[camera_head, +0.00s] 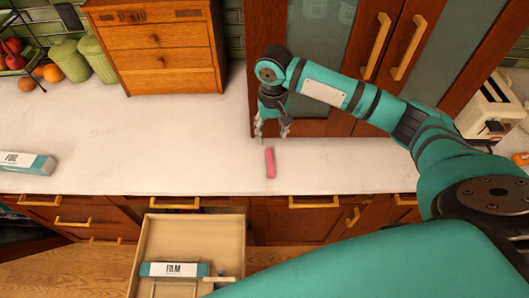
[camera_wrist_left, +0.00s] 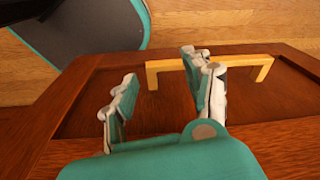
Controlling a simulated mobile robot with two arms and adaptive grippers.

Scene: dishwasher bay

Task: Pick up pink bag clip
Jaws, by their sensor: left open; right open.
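The pink bag clip (camera_head: 270,162) lies on the pale countertop, near its front edge, in the head view. My right gripper (camera_head: 271,134) is open and points down just above and behind the clip. Its fingers look apart from the clip, with nothing between them. My left gripper (camera_wrist_left: 162,102) shows only in the left wrist view. It is open and empty, in front of a wooden cabinet panel with a light wooden handle (camera_wrist_left: 210,62). The clip is not in the left wrist view.
An open drawer (camera_head: 236,240) holding a film box (camera_head: 174,269) juts out below the counter (camera_head: 130,160). A foil box (camera_head: 26,162) lies at the left. A wooden drawer chest (camera_head: 160,55) and green canisters (camera_head: 98,58) stand behind. A toaster (camera_head: 490,108) is at the right.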

